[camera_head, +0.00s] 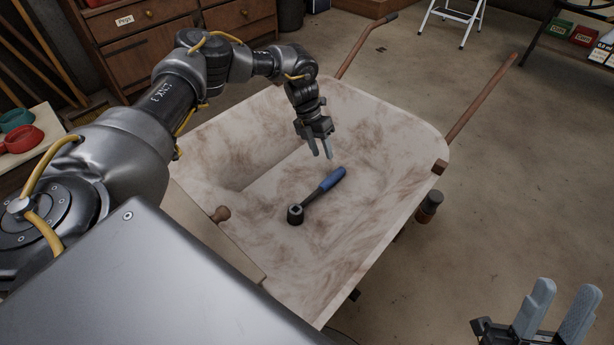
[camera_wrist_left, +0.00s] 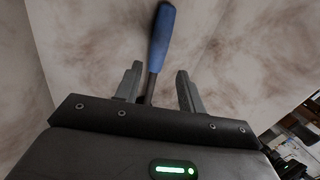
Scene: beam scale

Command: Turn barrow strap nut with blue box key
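The blue box key (camera_head: 321,192) lies in the wheelbarrow tray, with its blue handle toward the upper right and its dark socket head toward the lower left. Its blue handle also shows in the left wrist view (camera_wrist_left: 161,38), with part of the shaft between the fingers. My left gripper (camera_head: 321,156) is open and empty above the tray, just up and left of the handle. It also shows open in the left wrist view (camera_wrist_left: 158,88). My right gripper (camera_head: 556,318) is open and empty at the lower right, outside the barrow. I cannot make out the strap nut for certain.
The barrow tray (camera_head: 425,150) is pale with brown stains. Its wooden handles (camera_head: 482,98) reach toward the upper right. Drawers (camera_head: 135,40) stand at the back, red and green cups at left.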

